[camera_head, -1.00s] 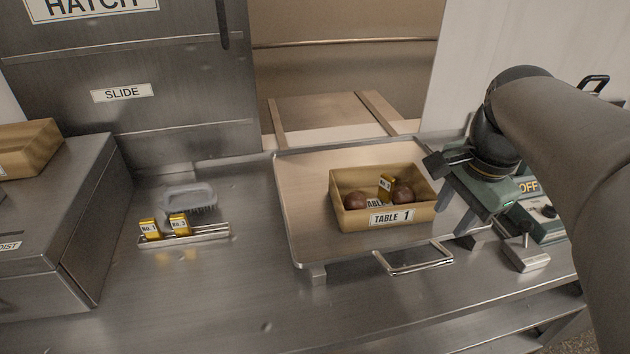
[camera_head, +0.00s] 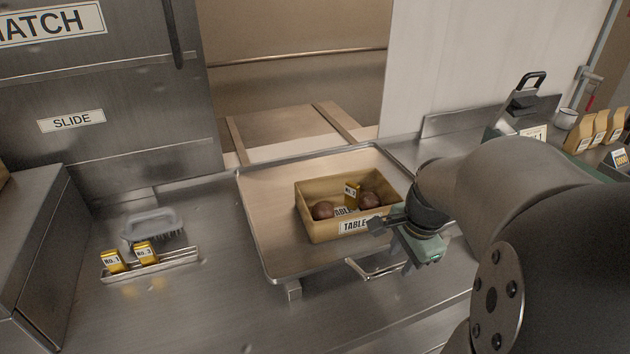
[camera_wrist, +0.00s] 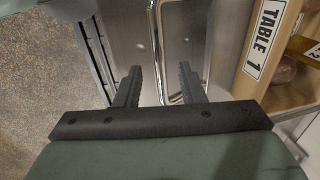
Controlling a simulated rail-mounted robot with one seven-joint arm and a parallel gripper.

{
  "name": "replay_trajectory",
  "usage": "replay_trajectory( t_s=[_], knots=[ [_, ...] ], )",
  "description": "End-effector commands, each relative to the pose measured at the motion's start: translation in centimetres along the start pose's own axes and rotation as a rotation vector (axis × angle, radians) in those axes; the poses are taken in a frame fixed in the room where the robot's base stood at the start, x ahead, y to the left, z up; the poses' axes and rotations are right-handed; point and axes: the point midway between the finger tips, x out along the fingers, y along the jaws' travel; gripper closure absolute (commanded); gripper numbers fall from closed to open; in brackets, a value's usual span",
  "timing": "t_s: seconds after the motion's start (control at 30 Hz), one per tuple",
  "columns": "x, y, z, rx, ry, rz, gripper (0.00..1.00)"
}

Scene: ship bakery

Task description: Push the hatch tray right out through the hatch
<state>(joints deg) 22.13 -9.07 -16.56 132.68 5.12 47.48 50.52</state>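The hatch tray (camera_head: 263,200) is a shallow metal tray on the steel counter, its far edge at the open hatch (camera_head: 300,75).
The hatch's SLIDE panel (camera_head: 110,95) stands left of the opening. Two wooden runners (camera_head: 237,140) lie beyond the tray. A small rack (camera_head: 150,264) with No. 1 and No. 3 tags and a grey brush (camera_head: 152,228) lie on the left. The counter front is clear.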

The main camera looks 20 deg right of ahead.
Motion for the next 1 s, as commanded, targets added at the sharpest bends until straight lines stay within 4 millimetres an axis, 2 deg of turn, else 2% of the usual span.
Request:
replay_trajectory(
  t_s=[0.03,0.2,0.5,0.53,0.63,0.67,0.87,1.0],
  knots=[
    [0.7,0.0,0.0,0.0,-0.001,0.003,0.64],
    [2.0,0.0,0.0,0.0,-0.001,0.001,0.64],
    [2.2,0.0,0.0,0.0,0.0,0.0,0.64],
    [2.2,0.0,0.0,0.0,0.0,0.0,0.69],
    [2.1,0.0,0.0,-0.001,0.0,0.0,0.97],
    [2.1,0.0,0.0,-0.001,0.0,0.0,1.0],
    [2.1,-0.2,0.1,-0.003,0.0,0.0,1.0],
    [2.3,-1.2,0.5,-0.019,-0.002,0.0,1.0]
  ],
)
